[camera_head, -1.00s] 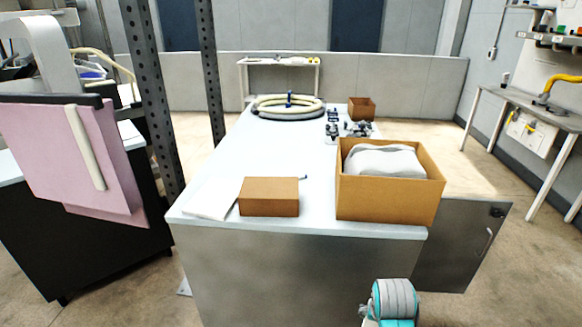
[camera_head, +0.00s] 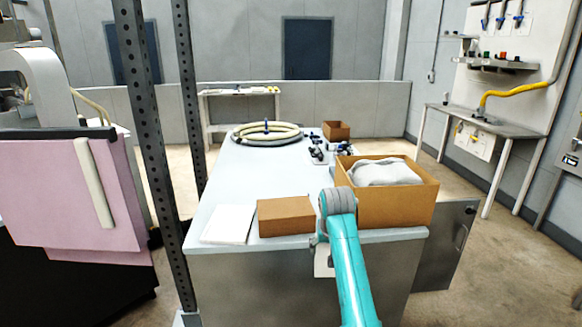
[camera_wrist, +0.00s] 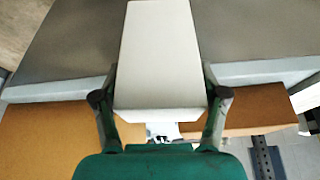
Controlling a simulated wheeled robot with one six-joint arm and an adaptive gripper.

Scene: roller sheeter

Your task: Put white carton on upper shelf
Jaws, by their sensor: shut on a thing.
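The white carton (camera_wrist: 160,60) is between the two fingers of my gripper (camera_wrist: 160,82) in the wrist view, with a finger against each side. My gripper is shut on it. In the head view, a small pale part of the carton (camera_head: 323,262) shows beside my teal arm, in front of the table's near edge; the arm hides the rest. I cannot tell for sure which surface is the upper shelf; a narrow shelf (camera_head: 497,65) is on the panel above the right-hand bench.
The white-topped table (camera_head: 225,185) bears a closed brown box (camera_head: 286,217), an open brown box (camera_head: 385,208) with grey stuff inside, a white sheet (camera_head: 229,224) and a coiled hose (camera_head: 266,134). A perforated post (camera_head: 150,150) stands left. Floor is clear between table and bench.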

